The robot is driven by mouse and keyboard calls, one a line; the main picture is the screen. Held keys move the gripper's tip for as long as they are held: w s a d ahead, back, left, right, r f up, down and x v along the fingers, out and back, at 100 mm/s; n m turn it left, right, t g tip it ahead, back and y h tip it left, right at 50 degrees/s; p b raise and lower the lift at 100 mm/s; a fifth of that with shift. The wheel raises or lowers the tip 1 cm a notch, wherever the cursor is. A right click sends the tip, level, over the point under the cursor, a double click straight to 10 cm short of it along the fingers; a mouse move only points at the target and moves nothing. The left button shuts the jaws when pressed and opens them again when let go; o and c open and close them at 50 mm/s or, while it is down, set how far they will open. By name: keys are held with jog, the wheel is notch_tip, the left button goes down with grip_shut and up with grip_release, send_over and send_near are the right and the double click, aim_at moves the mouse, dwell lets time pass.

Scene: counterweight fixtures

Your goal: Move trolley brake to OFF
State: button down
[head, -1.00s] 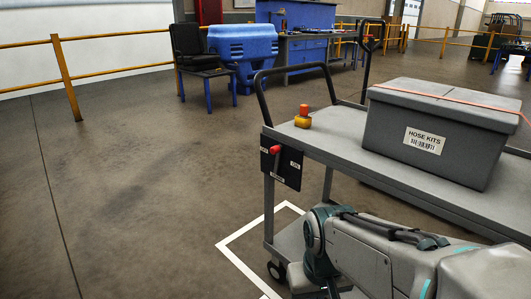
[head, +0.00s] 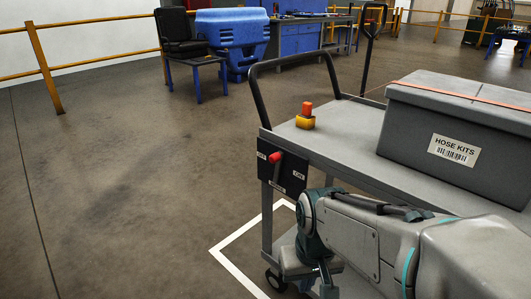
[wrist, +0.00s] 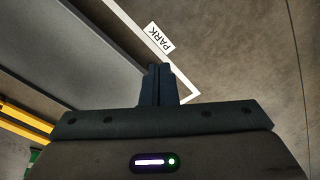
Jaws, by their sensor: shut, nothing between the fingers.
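The trolley brake is a lever with a red knob (head: 275,157) on a black panel (head: 291,178) at the near left end of the grey trolley (head: 346,133) in the head view. The knob is at the top of its lever, near the panel's left side. Small white labels are on the panel, too small to read surely. In the wrist view my gripper (wrist: 159,70) is shut and empty, with floor and the trolley's grey edge beyond it. The brake does not show in the wrist view. In the head view my arm is low, right of the panel.
A grey HOSE KITS box (head: 461,130) and a red-and-yellow button block (head: 306,117) stand on the trolley. The black push handle (head: 288,59) rises at its left end. White floor lines and a PARK mark (wrist: 158,37) lie beside it. Floor on the left is clear.

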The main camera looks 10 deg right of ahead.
aim_at(276, 161)
jog(key=s+a+f+m+g+y+b, duration=0.1)
jog(key=a+f+m+g+y, duration=0.15)
jog(key=a+y, duration=0.3)
jog(key=w+a+r+m+t+y+b, duration=0.1)
jog(key=w+a+r+m+t+y, duration=0.15)
jog(key=w+y, duration=0.35)
jog(key=w+d+r+m+t+b, duration=0.1)
jog(key=w+d+r+m+t, duration=0.1)
jog(key=w+d+t, duration=0.3)
jog(key=w+d+r+m+t+b, duration=0.1)
jog(key=w+d+m+t, duration=0.3)
jog(key=d+t, duration=0.8)
jog(key=shift+w+r+m, duration=0.3)
jog(key=shift+w+r, duration=0.25)
jog(key=shift+w, duration=0.6)
jog(key=b+x, duration=0.2)
jog(key=x, duration=1.2)
jog(key=shift+f, duration=0.1)
